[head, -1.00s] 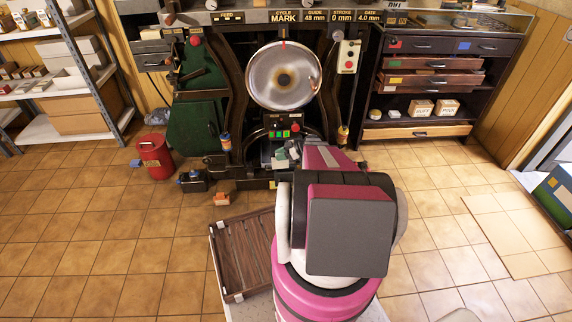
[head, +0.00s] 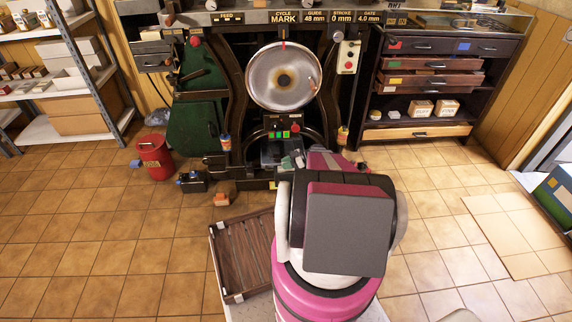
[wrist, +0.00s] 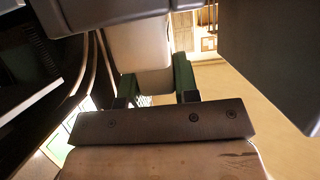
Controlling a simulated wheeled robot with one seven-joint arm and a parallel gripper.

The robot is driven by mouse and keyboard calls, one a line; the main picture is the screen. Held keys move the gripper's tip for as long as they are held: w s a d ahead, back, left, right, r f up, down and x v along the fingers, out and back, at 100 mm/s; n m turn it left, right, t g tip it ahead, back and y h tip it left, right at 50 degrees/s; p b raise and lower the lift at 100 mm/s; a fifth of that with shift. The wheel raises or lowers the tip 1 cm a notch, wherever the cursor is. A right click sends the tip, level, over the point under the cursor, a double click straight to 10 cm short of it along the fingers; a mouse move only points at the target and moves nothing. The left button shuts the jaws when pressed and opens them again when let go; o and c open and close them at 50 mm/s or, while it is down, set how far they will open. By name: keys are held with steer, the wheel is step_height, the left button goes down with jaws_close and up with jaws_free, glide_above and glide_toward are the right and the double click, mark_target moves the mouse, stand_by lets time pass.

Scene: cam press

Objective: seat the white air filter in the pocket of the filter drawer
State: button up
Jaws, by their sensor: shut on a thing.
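In the head view my arm covers most of the gripper, and only small pale and green parts show near the press opening. A dark tray-like part (head: 270,154) below the green buttons may be the filter drawer; its pocket cannot be made out.
A slatted wooden tray (head: 243,257) lies left of my arm. A red bin (head: 155,157) and small blocks are on the floor at left. Tiled floor is open on both sides.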

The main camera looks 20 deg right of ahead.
steer(key=o, duration=0.9)
steer(key=shift+o, duration=0.2)
steer(key=shift+r, duration=0.1)
steer(key=v, duration=1.2)
steer(key=s+a+r+m+g+h, duration=0.1)
steer(key=s+a+r+m+h, duration=0.3)
steer(key=a+r, duration=0.3)
steer(key=s+a+r+m+g+h, duration=0.1)
steer(key=s+a+r+m+h, duration=0.3)
steer(key=a, duration=0.8)
steer(key=s+a+r+m+g+h, duration=0.1)
steer(key=s+a+r+m+h, duration=0.3)
steer(key=a+r, duration=0.6)
steer(key=s+r+m, duration=0.1)
steer(key=s+m, duration=0.1)
steer(key=s, duration=0.1)
steer(key=shift+s+a+r+m+h, duration=0.25)
steer(key=shift+s+r+m+h, duration=0.05)
steer(key=shift+r+m+h, duration=0.1)
steer(key=shift+f+g, duration=0.1)
steer(key=shift+g, duration=0.2)
